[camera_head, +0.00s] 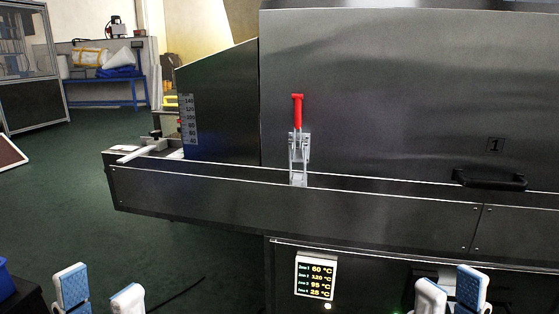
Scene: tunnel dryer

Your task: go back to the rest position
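My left gripper (100,291) is at the bottom left of the head view, over the green floor. Its two white fingers with blue pads stand apart with nothing between them. My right gripper (450,291) is at the bottom right, in front of the dryer's lower panel. Its two fingers are apart and no object shows between them. The lower parts of both grippers are cut off by the picture's edge. Neither gripper appears to touch the tunnel dryer (380,90).
The dryer fills the middle and right, with a red-handled toggle clamp (297,112) upright, a black handle (489,180) and a temperature display (315,277). A white rod (142,153) sits at its left end. A blue table (105,80) stands behind. Green floor (60,190) is open at left.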

